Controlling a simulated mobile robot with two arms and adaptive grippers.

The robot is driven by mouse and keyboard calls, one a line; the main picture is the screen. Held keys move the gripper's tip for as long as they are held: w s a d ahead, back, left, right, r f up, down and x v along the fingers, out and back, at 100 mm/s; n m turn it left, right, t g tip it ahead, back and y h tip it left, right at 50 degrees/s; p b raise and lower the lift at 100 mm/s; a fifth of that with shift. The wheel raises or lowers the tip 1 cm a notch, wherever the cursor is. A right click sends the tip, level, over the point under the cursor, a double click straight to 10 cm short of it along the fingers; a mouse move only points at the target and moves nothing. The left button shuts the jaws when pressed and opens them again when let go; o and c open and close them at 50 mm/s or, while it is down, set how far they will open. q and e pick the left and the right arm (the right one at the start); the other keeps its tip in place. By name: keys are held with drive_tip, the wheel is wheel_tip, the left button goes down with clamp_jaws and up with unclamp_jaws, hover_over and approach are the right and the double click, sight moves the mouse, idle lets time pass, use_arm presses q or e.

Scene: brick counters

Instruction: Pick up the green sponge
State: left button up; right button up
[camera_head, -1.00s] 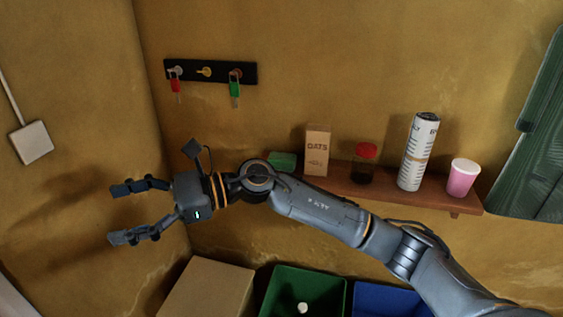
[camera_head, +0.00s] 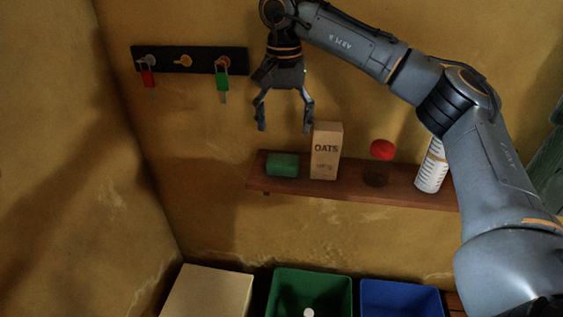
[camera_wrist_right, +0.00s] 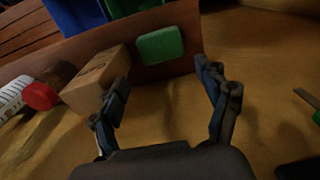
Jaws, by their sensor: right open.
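The green sponge (camera_head: 283,165) lies at the left end of a wooden wall shelf (camera_head: 400,192), just left of the oats box. My right gripper (camera_head: 285,128) is open and empty, fingers pointing down, above the sponge and apart from it. In the right wrist view the sponge (camera_wrist_right: 160,46) shows whole beyond the fingertips, roughly between the two open fingers (camera_wrist_right: 165,75). My left gripper is not in these views.
The oats box (camera_head: 326,152) stands close beside the sponge. A red-lidded jar (camera_head: 379,163) and a white cylinder (camera_head: 431,168) stand farther right. A key rack (camera_head: 190,60) hangs upper left. A cardboard box (camera_head: 208,292), green bin (camera_head: 312,291) and blue bin (camera_head: 400,298) are below.

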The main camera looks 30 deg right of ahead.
sight(283, 159)
wheel_tip(283, 159, down, 3)
drive_tip(key=shift+w+f, duration=0.15)
drive_tip(key=shift+f, duration=0.95)
drive_tip(key=f, duration=0.2)
drive_tip(key=f+p, duration=0.1)
drive_tip(key=shift+s+f, duration=0.2)
drive_tip(key=shift+f, duration=0.5)
drive_tip(key=shift+a+f, duration=0.1)
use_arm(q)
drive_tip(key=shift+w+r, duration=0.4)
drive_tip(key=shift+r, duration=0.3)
use_arm(e)
drive_tip(key=c, duration=0.6)
